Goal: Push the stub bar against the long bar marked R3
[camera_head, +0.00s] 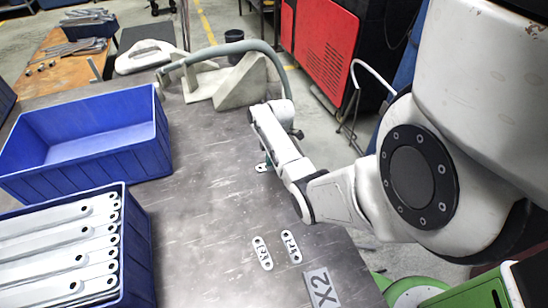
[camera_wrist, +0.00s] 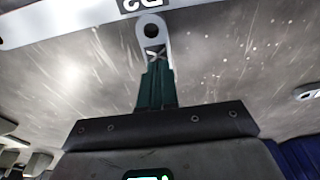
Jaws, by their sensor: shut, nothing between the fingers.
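The stub bar (camera_wrist: 152,31) is a short pale metal piece with a round dark hole, in the upper middle of the wrist view. The long bar (camera_wrist: 70,20) runs across the top of that view, with a dark, partly cut-off label above the stub's end. The stub's far end is very near the long bar; I cannot tell whether they touch. My gripper (camera_wrist: 157,75) is shut, its green fingers at the stub's near end, partly covering it. In the head view my gripper (camera_head: 268,159) is low over the table by a pale holed end (camera_head: 261,168); my arm hides the rest.
An empty blue crate (camera_head: 160,135) and one holding several long bars (camera_head: 135,235) stand at left. Grey blocks (camera_head: 240,85) stand at the back.

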